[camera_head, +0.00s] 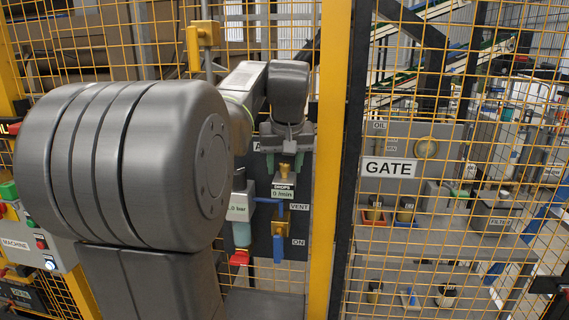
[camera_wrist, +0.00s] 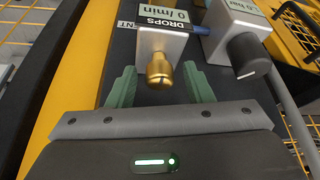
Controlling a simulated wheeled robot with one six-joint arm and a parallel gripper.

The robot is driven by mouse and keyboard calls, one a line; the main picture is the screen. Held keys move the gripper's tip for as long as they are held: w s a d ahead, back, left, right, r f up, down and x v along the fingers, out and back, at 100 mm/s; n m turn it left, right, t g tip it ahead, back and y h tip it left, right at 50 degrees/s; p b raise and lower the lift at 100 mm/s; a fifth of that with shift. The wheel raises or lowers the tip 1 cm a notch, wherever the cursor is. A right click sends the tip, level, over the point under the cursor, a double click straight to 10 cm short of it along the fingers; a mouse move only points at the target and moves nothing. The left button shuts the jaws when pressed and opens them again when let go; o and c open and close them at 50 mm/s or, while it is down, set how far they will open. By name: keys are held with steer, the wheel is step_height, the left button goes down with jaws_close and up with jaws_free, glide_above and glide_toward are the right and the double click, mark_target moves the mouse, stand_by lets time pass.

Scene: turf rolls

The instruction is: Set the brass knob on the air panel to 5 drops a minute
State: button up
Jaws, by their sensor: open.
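The brass knob (camera_wrist: 159,68) sticks out of a pale drip unit (camera_wrist: 164,42) on the dark air panel (camera_head: 264,235). The label above it in the wrist view reads DROPS, with a display (camera_wrist: 178,15) showing 0 /min. The knob also shows in the head view (camera_head: 287,173), below my wrist. My gripper (camera_wrist: 160,80) is open, with one green finger on each side of the knob. Gaps show between the fingers and the knob, so neither appears to touch it. My arm hides part of the panel in the head view.
Right of the knob in the wrist view is a pale unit with a black knob (camera_wrist: 249,55). In the head view, a blue-handled valve (camera_head: 278,230) between VENT and ON and a red part (camera_head: 239,258) sit lower. A yellow post (camera_head: 329,150) and mesh stand right.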

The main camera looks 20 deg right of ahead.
steer(key=c, duration=1)
steer(key=shift+m, duration=0.3)
steer(key=m+h+p, duration=0.1)
steer(key=m, duration=0.1)
steer(key=m+g+h+p, duration=0.1)
steer(key=m, duration=0.2)
steer(key=shift+r, duration=0.1)
steer(key=m+g, duration=0.1)
steer(key=m, duration=0.2)
steer(key=m+g+h+p, duration=0.1)
steer(key=m, duration=0.2)
steer(key=shift+m, duration=0.3)
